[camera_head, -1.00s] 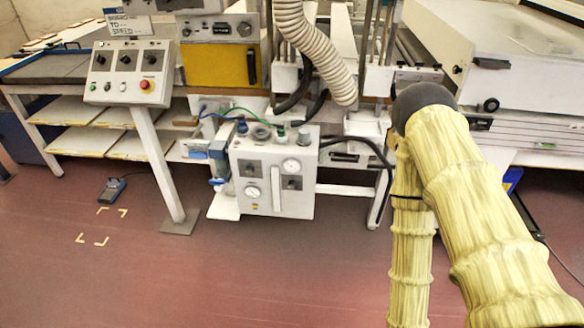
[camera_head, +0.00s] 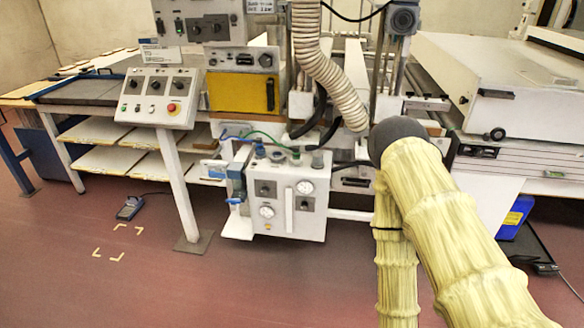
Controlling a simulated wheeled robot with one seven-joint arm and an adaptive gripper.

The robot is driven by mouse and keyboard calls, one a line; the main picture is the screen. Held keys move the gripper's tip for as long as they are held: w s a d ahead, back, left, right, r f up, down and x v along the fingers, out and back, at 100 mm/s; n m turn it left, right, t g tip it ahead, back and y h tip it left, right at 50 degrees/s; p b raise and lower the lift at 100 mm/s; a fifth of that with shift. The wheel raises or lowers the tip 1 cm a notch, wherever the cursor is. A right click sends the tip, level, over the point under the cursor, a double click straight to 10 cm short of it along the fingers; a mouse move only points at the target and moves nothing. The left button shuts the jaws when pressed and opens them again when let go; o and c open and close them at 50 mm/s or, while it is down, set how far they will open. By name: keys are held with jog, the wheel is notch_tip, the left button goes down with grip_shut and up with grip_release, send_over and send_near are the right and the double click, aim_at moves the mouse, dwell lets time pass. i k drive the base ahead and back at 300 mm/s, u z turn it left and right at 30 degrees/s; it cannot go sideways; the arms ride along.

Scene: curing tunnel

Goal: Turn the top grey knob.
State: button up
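A white control box (camera_head: 288,222) stands low in the middle, under the machine. Its front has two dark square plates with small knobs, one at the upper left (camera_head: 265,188) and one at the right (camera_head: 305,203), and two round gauges. On its top sit small round fittings, among them a grey one (camera_head: 317,158) and bluish ones (camera_head: 261,151). I cannot tell which is the top grey knob. My arm in a yellow ribbed cover fills the right side, with a dark round end in front of the machine. My gripper is not in view.
A slanted panel (camera_head: 152,97) with several knobs and a red button stands left on a post (camera_head: 178,185). A beige hose (camera_head: 325,70) hangs above the box. A blue bin (camera_head: 513,217) is at right. Red floor (camera_head: 230,290) in front of the box is clear.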

aim_at(318, 158)
jog(key=u, duration=0.45)
jog(key=k, duration=1)
jog(key=z, duration=0.4)
jog(key=i, duration=1.5)
jog(key=u, duration=0.15)
